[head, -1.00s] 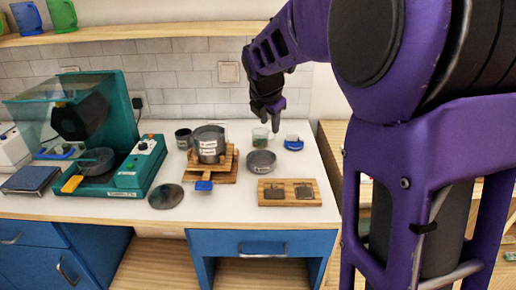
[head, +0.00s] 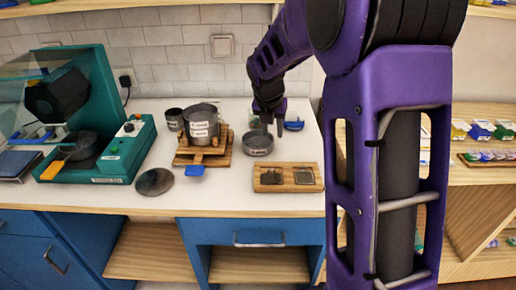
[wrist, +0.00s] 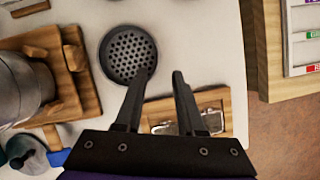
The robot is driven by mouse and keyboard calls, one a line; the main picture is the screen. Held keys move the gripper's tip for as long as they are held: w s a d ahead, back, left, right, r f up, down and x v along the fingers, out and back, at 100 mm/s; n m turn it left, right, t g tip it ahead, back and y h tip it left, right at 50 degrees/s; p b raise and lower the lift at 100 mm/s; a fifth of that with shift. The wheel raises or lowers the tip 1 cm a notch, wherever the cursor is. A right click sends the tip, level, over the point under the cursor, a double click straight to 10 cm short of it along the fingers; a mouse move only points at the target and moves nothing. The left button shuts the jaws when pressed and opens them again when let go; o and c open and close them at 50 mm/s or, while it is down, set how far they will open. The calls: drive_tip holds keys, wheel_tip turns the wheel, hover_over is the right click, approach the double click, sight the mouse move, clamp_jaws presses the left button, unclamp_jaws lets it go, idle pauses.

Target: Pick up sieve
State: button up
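The sieve (head: 258,146) is a round, dark grey dish standing on the white counter, right of the wooden stand. In the wrist view the sieve (wrist: 127,52) shows its perforated bottom from above. My gripper (head: 268,124) is just above and behind the sieve's right side in the head view. In the wrist view my gripper (wrist: 159,76) is open with nothing between its fingers. Its left finger overlaps the sieve's lower right rim, and the right finger is beyond the rim. I cannot tell whether the finger touches it.
A grey pot (head: 201,122) stands on a wooden stand (head: 186,157) to the left. A wooden board (head: 287,187) with two dark squares lies in front. A teal machine (head: 120,150) and a dark round disc (head: 154,181) are further left. A blue item (head: 294,125) is behind.

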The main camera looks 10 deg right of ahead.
sight(274, 141)
drive_tip(key=x, duration=0.4)
drive_tip(key=b+x, duration=0.1)
drive_tip(key=x, duration=0.1)
drive_tip(key=shift+w+d+f, duration=0.1)
drive_tip(key=shift+w, duration=0.25)
clamp_jaws()
idle(1.1)
